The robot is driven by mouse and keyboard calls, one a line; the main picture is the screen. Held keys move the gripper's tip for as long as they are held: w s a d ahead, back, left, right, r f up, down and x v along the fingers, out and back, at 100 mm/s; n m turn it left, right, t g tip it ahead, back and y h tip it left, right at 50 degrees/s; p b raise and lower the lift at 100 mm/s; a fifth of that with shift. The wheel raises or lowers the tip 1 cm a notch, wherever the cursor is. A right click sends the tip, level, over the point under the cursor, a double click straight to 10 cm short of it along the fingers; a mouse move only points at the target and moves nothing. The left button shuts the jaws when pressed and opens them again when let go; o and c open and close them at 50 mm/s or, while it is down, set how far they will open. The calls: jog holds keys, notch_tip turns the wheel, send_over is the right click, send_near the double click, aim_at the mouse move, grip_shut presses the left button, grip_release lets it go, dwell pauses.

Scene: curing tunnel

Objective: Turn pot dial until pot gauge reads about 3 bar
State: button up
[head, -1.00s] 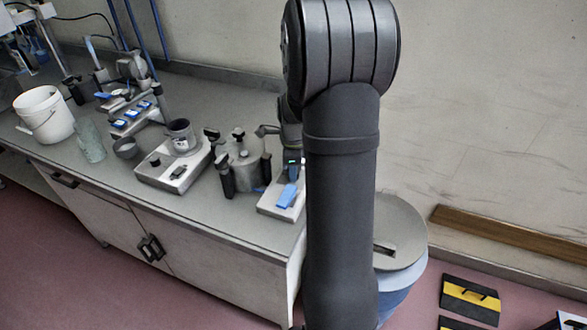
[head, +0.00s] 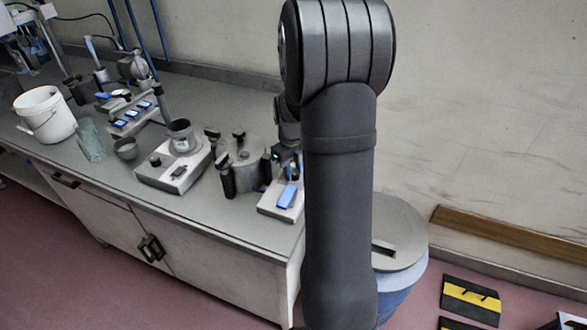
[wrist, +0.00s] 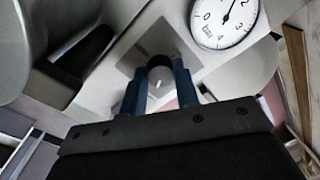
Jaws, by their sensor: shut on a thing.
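The pot dial (wrist: 160,78) is a dark round knob with a pale mark, on a grey square of a light panel in the wrist view. My gripper (wrist: 160,88) is shut on it, one blue finger on each side. Above right, the white pot gauge (wrist: 215,22) is cut off by the top edge. Its needle points up and slightly right, between the 0 and the 3, roughly 1.7 bar. In the head view my gripper (head: 290,168) is partly hidden by my arm, over the light control box (head: 270,207). The gauge and dial are not discernible there.
The grey lidded pot (head: 243,155) with dark clamps stands left of the control box. A scale-like device (head: 160,178) with a cup (head: 182,138), a glass beaker (head: 92,140) and a white bucket (head: 45,115) stand farther left. A lidded bin (head: 400,260) stands right of the bench.

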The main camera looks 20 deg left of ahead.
jog(key=shift+m, duration=0.5)
jog(key=o, duration=1)
jog(key=shift+r, duration=0.15)
jog(key=r, duration=1.7)
jog(key=shift+s+a+r, duration=0.1)
jog(key=shift+s+a, duration=0.1)
jog(key=shift+s, duration=0.1)
